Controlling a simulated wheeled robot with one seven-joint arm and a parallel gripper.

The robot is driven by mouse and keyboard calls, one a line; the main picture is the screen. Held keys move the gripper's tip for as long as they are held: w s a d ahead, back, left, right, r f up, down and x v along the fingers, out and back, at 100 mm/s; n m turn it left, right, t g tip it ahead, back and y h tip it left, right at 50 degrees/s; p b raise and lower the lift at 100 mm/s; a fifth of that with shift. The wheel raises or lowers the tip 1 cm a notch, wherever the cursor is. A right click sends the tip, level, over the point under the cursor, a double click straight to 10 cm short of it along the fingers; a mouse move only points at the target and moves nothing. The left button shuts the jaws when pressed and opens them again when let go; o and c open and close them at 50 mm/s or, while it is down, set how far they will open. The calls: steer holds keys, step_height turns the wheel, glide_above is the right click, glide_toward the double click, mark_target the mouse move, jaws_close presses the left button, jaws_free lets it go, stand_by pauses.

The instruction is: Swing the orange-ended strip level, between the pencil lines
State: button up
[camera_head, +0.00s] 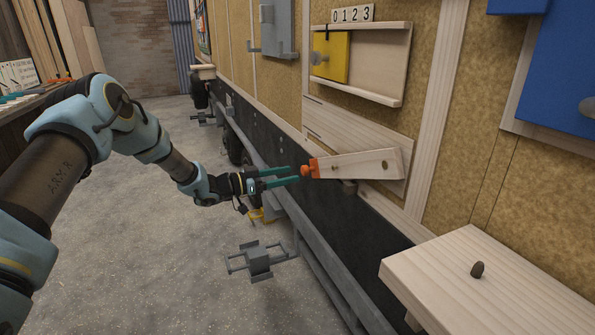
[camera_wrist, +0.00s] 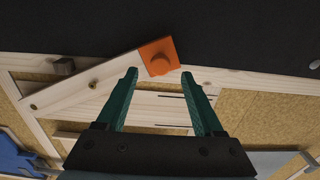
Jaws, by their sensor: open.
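The orange-ended strip (camera_head: 355,165) is a pale wooden bar on the trailer's side, tilted, with its orange end (camera_head: 314,168) at the left and lower than its right end. In the wrist view the strip (camera_wrist: 85,87) runs from the left to the orange end (camera_wrist: 158,57) at top centre. Short dark pencil lines (camera_wrist: 172,96) show on the pale board behind.
A framed panel with a yellow slider (camera_head: 331,57) and a number plate (camera_head: 353,14) is above. A pale shelf (camera_head: 480,285) with a brown peg juts out at lower right. A grey bracket (camera_head: 261,260) is below. Grey floor lies open at left.

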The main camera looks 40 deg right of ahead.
mark_target(302, 171)
steer(key=shift+p+x, duration=0.3)
steer(key=shift+x, duration=1.7)
steer(key=shift+c, duration=0.2)
jaws_close()
